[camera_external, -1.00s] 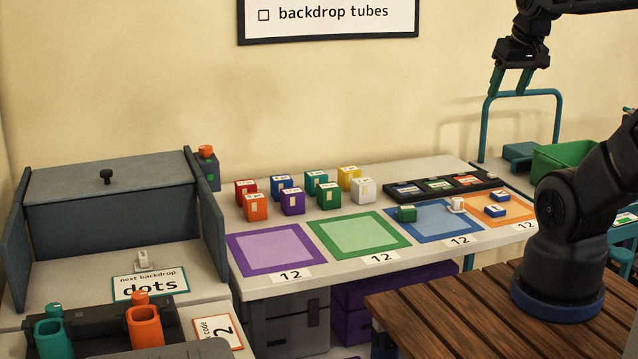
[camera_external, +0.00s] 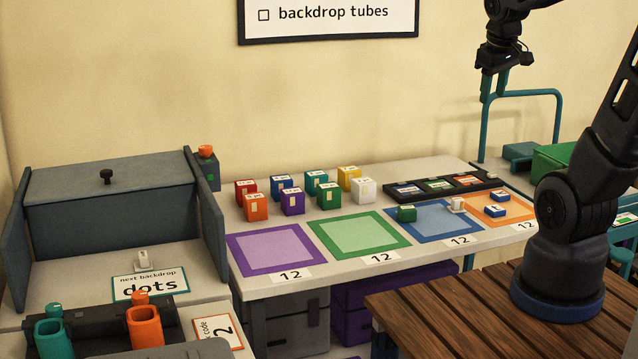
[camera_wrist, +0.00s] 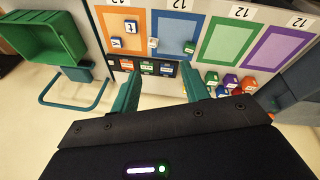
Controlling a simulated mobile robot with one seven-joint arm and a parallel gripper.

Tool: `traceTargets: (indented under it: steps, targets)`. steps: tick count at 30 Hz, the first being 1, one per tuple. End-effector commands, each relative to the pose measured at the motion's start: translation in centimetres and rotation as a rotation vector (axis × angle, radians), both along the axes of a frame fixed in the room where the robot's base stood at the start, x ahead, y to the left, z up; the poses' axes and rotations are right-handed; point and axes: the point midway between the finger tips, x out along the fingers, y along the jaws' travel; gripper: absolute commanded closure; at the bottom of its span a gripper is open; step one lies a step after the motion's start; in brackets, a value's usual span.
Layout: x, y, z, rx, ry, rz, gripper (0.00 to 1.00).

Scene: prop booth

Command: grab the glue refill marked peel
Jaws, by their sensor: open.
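No label reading "peel" is legible, so I cannot tell which item is the glue refill so marked. A black tray (camera_external: 497,183) at the back of the long table holds a row of small labelled blocks, blue, green and orange-red; it also shows in the wrist view (camera_wrist: 176,70), just beyond my fingertips. A small green block (camera_external: 407,213), a white item (camera_external: 457,204) and two blue blocks (camera_external: 496,210) lie on or by the blue and orange mats. My gripper (camera_external: 493,90) is open and empty, high above the right end of the table.
Several coloured cubes (camera_external: 292,201) stand left of the tray. Purple, green, blue and orange mats line the front edge. A teal hoop (camera_external: 483,130) rises beside the table's right end, below my gripper. A green bin (camera_wrist: 45,38) stands past it.

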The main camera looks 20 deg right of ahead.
Motion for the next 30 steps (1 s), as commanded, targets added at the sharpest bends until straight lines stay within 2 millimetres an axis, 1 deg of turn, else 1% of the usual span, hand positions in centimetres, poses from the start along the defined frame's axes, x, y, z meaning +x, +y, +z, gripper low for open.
traceTargets:
  steps: [1, 6, 11, 17, 21, 26, 30]
  targets:
    - [1.1, -0.2, -0.6, -0.020, 0.025, 0.032, 0.55]
    - [4.3, -0.8, -2.5, -0.091, 0.092, 0.153, 0.55]
    - [7.3, -1.3, -4.7, -0.152, 0.160, 0.272, 0.55]
    - [10.9, -1.8, -8.0, -0.218, 0.246, 0.429, 0.55]
    - [13.2, -2.1, -10.7, -0.259, 0.307, 0.542, 0.55]
    - [15.7, -2.4, -14.1, -0.299, 0.379, 0.673, 0.55]
    - [17.6, -2.6, -17.3, -0.328, 0.441, 0.794, 0.55]
